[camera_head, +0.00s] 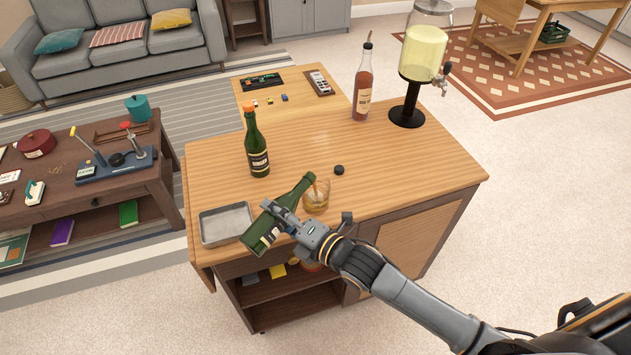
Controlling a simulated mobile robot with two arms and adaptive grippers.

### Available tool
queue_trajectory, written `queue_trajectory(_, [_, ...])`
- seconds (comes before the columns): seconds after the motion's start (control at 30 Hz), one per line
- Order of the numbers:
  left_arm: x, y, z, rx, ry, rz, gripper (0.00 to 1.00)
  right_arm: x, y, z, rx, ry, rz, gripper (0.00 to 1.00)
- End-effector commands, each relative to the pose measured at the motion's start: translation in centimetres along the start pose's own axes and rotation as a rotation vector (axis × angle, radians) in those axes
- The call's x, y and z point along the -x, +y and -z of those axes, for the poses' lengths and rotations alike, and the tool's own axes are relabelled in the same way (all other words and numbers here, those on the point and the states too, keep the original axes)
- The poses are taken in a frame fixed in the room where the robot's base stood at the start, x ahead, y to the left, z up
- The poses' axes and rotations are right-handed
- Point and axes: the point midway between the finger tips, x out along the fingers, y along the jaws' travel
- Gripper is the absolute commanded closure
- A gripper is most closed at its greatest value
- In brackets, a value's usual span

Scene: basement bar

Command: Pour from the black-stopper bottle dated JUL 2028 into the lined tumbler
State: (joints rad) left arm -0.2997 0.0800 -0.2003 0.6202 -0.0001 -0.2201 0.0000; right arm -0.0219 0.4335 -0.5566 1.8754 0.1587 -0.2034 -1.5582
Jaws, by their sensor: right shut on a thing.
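My right gripper (285,219) is shut on a green bottle (293,199) at the front of the wooden bar top (410,160). The bottle is tilted, its base low at the left and its mouth up at the right, over the tumbler. The tumbler (317,203) is a clear glass standing on the bar top, with amber liquid in it. An amber streak shows at the bottle's mouth. The held bottle's date is too small to read. A small black stopper (339,169) lies loose behind the tumbler. My left gripper is not in view.
Another green bottle (256,150) with an orange-brown top stands upright behind. A metal tray (226,222) lies at the front left corner. A pinkish bottle (363,88) with a pourer and a drink dispenser (407,115) stand at the back. The right part of the bar top is clear.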

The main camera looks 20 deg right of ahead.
Motion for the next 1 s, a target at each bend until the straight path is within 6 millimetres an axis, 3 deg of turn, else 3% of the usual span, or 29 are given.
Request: queue_trajectory(1.0, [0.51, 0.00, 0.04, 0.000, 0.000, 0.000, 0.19, 0.00, 0.44, -0.14, -0.046, 0.007, -0.005, 1.00])
